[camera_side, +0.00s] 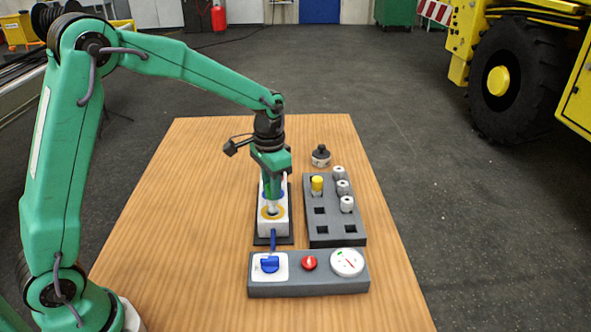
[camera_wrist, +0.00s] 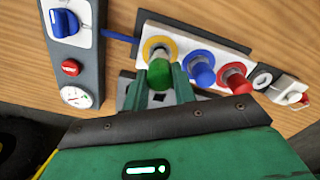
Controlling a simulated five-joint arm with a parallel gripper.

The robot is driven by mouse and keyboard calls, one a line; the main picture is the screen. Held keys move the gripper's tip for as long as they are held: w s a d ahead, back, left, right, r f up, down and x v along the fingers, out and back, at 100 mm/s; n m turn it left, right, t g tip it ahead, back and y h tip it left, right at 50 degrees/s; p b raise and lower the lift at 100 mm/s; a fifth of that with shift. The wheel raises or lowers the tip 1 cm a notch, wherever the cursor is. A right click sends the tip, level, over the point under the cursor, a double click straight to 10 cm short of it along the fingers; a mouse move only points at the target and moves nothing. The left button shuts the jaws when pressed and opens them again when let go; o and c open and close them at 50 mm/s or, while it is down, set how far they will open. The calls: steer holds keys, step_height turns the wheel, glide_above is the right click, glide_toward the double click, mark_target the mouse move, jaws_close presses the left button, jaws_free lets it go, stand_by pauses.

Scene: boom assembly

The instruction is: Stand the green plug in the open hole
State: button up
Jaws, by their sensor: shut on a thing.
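My gripper (camera_side: 270,188) is shut on the green plug (camera_wrist: 159,76), which sits between the fingers in the wrist view. The plug is upright over the yellow-ringed hole (camera_side: 263,213) at the near end of the white block (camera_side: 273,229). Its pale lower end (camera_side: 272,206) shows at the yellow ring in the side view; I cannot tell how far it is in the hole. The yellow ring (camera_wrist: 146,46) is partly covered by the plug in the wrist view. The blue plug (camera_wrist: 202,72) and red plug (camera_wrist: 236,81) stand in the block beside it.
A grey rack (camera_side: 335,229) with a yellow plug (camera_side: 317,184), several silvery parts and empty square holes stands to the right. A control box (camera_side: 290,285) with a blue switch, red button and gauge lies in front. A dark round part (camera_side: 320,155) sits behind the rack.

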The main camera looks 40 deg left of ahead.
steer(key=shift+f, duration=1.2)
stand_by(1.1)
steer(key=o, duration=1)
steer(key=shift+r, duration=0.1)
steer(key=shift+r, duration=3.45)
